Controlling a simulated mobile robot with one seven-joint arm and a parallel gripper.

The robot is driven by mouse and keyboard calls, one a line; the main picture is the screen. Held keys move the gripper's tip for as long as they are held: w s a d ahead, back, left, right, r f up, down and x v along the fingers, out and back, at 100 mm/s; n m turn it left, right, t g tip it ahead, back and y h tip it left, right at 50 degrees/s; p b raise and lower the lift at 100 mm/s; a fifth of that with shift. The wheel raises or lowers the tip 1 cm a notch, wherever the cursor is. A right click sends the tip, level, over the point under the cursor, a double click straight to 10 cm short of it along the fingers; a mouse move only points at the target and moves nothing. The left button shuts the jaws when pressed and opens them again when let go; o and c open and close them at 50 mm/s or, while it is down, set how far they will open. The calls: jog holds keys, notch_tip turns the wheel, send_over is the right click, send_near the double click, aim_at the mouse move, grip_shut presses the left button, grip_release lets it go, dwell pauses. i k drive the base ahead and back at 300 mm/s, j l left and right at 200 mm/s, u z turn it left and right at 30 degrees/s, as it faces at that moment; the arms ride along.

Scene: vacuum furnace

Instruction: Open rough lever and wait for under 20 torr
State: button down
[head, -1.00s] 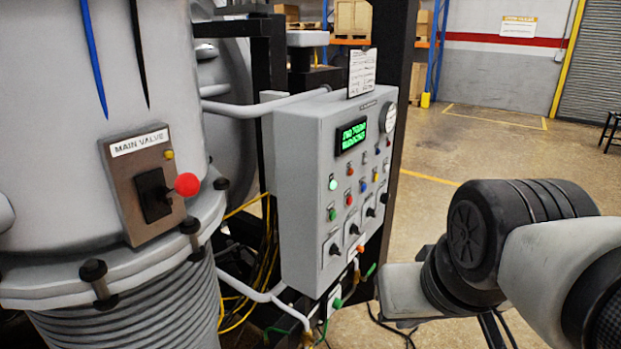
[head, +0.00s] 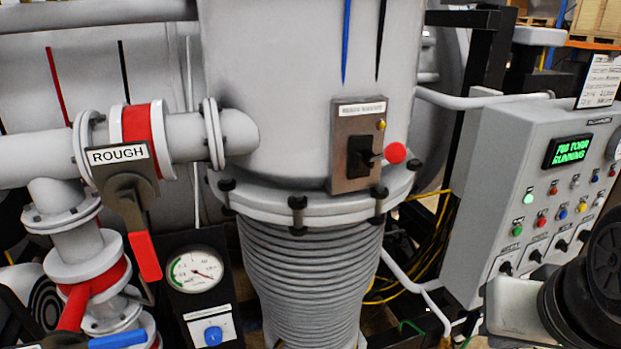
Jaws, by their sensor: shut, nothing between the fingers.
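The rough valve's lever (head: 142,240) has a red grip and hangs down, tilted, below the plate labelled ROUGH (head: 118,156), on the pipework at the left of the head view. The control panel's green display (head: 568,151) at the right shows two lines. They seem to read a torr value of three digits, starting with 7, and RUNNING; the digits are blurred. My gripper is not in view. Only part of my arm (head: 588,290) shows at the lower right, well apart from the rough lever.
The main valve switch (head: 360,157) with its red knob sits on the chamber, between lever and panel. A round gauge (head: 194,270) stands below and right of the lever. Red and blue handles (head: 118,340) lie at the lower left. Pipes and flanges crowd the lever.

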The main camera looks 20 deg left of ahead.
aim_at(142, 248)
jog(key=u, duration=2.15)
